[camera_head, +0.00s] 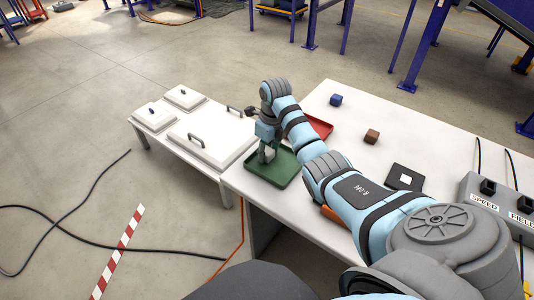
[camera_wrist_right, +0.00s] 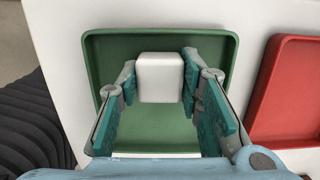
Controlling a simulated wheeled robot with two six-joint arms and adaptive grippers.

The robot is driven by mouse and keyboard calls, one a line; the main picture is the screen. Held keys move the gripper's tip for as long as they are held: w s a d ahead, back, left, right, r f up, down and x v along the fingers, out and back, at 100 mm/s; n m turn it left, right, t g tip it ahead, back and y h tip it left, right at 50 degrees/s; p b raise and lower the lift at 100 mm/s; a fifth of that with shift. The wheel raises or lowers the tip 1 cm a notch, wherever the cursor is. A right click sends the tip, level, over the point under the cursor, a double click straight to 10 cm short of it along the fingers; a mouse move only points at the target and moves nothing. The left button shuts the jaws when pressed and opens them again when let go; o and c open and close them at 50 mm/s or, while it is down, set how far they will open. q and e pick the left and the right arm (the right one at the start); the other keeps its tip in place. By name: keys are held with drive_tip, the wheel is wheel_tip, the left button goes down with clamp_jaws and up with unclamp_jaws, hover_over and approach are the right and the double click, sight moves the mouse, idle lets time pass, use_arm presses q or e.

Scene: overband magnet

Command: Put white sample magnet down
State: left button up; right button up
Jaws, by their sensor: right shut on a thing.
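The white sample magnet (camera_wrist_right: 159,77) is a small white block between the fingers of my right gripper (camera_wrist_right: 159,85) in the right wrist view. The right gripper is shut on it, one finger on each side. Magnet and gripper are over the green tray (camera_wrist_right: 150,135); I cannot tell whether the magnet touches the tray floor. In the head view, my right gripper (camera_head: 266,155) points down over the green tray (camera_head: 283,178), and the magnet is hard to make out there. My left gripper is not in view.
A red tray (camera_head: 320,126) lies beside the green one. A control box (camera_head: 490,205) stands at right. A low bench with lidded boxes (camera_head: 212,135) adjoins at left.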

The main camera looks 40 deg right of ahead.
sight(269, 151)
drive_tip(key=shift+w+f, duration=0.1)
drive_tip(key=shift+w, duration=0.05)
drive_tip(key=shift+f, duration=0.1)
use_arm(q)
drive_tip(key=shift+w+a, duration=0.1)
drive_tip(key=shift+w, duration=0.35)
use_arm(e)
drive_tip(key=o, duration=1.2)
drive_tip(key=r+p, duration=0.1)
drive_tip(key=r, duration=0.5)
drive_tip(key=s+r+p, duration=0.1)
drive_tip(key=r, duration=0.1)
drive_tip(key=shift+d+r+p, duration=0.15)
drive_tip(key=shift+r+p, duration=0.2)
drive_tip(key=shift+r, duration=0.05)
use_arm(q)
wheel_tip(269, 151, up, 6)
drive_tip(key=p, duration=0.3)
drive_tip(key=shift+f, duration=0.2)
use_arm(e)
drive_tip(key=r, duration=0.3)
drive_tip(key=shift+s+r, duration=0.25)
drive_tip(key=shift+s, duration=0.05)
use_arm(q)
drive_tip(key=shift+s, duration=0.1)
